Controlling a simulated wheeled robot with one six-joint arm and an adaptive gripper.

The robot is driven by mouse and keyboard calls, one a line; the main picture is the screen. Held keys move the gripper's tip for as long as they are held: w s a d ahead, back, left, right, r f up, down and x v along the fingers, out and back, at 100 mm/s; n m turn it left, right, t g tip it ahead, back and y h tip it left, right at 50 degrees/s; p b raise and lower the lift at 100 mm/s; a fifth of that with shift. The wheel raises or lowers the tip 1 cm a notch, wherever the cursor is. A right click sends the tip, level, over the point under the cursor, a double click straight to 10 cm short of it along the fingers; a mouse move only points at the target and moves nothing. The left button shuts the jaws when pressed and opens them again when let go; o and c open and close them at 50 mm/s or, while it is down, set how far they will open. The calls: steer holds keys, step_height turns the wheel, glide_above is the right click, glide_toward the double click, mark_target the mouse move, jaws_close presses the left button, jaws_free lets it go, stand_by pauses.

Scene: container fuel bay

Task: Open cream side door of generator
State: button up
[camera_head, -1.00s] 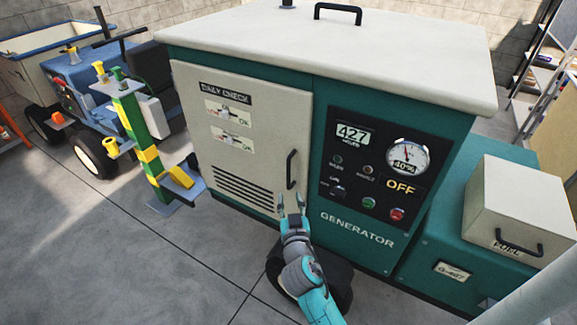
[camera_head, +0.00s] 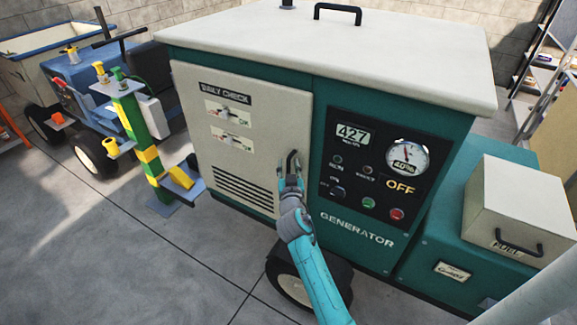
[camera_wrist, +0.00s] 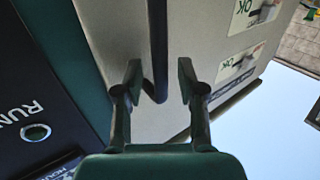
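The cream side door (camera_head: 240,110) is on the left part of the green generator's front and looks shut, flush with its frame. It carries a "DAILY CHECK" label and louvre slots. Its black vertical handle (camera_head: 294,158) is near the right edge. My gripper (camera_head: 289,170) is at the handle and hides its lower part. In the wrist view my gripper (camera_wrist: 159,77) is open, one finger on each side of the dark handle (camera_wrist: 158,40). A gap shows between each finger and the handle.
A dark control panel (camera_head: 375,170) with gauge and buttons is right of the door. A cream fuel box (camera_head: 520,205) is at the right. A green and yellow post (camera_head: 140,140) stands left of the generator, before a blue cart (camera_head: 85,80). The floor (camera_head: 140,255) at front left is clear.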

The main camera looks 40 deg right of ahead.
steer(key=shift+w+d, duration=0.15)
jaws_close()
